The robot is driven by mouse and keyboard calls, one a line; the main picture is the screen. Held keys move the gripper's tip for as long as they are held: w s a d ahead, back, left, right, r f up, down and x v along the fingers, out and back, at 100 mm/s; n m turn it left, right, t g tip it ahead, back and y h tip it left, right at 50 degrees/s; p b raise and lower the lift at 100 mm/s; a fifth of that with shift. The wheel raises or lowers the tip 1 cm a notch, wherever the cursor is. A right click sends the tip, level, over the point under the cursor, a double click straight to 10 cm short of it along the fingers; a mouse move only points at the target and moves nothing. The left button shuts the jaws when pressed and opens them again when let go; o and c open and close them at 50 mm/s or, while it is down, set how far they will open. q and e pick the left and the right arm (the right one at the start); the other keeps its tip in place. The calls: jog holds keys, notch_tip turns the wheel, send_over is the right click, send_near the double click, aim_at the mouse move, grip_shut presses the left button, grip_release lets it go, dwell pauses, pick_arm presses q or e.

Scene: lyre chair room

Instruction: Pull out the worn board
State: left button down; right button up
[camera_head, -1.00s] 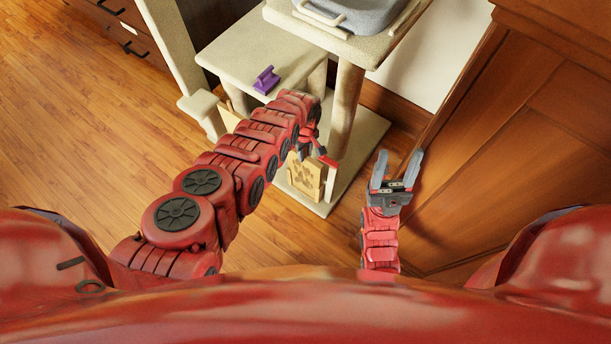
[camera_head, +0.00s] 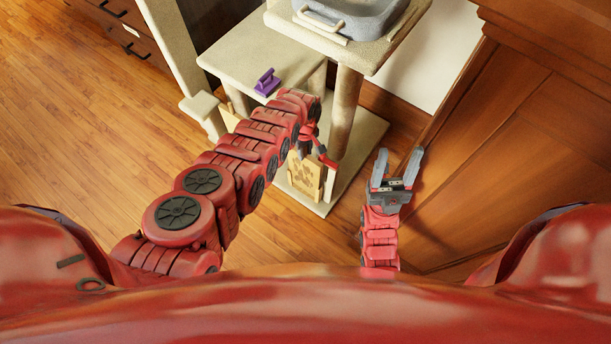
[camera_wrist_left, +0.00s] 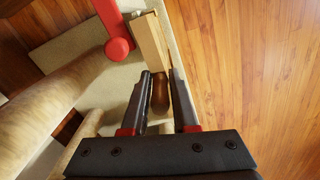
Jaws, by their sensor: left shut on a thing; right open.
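A pale wooden board with a paw print (camera_head: 305,177) stands upright at the front edge of the cat tree's base (camera_head: 345,180). In the left wrist view, the board (camera_wrist_left: 150,48) is seen edge-on with a brown knob (camera_wrist_left: 160,92) on it. My left gripper (camera_wrist_left: 160,76) has its fingers on either side of this knob and is shut on it. A red bar with a round end (camera_wrist_left: 118,46) lies beside the board. My right gripper (camera_head: 398,165) is open and empty, right of the cat tree.
The cat tree has a carpeted platform (camera_head: 250,62) with a purple object (camera_head: 266,82) on it, and a grey tray (camera_head: 350,15) higher up. A post (camera_head: 345,110) rises from the base. Wooden panelling (camera_head: 510,150) stands close on the right. The floor (camera_head: 90,130) at left is clear.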

pick_arm(q)
jog(key=shift+r+p, duration=6.2)
jog(key=shift+r, duration=0.15)
jog(key=shift+w+r+p, duration=0.1)
jog(key=shift+r+p, duration=0.75)
jog(key=shift+r, duration=0.2)
notch_tip(320, 180, up, 3)
jog(key=p, duration=0.3)
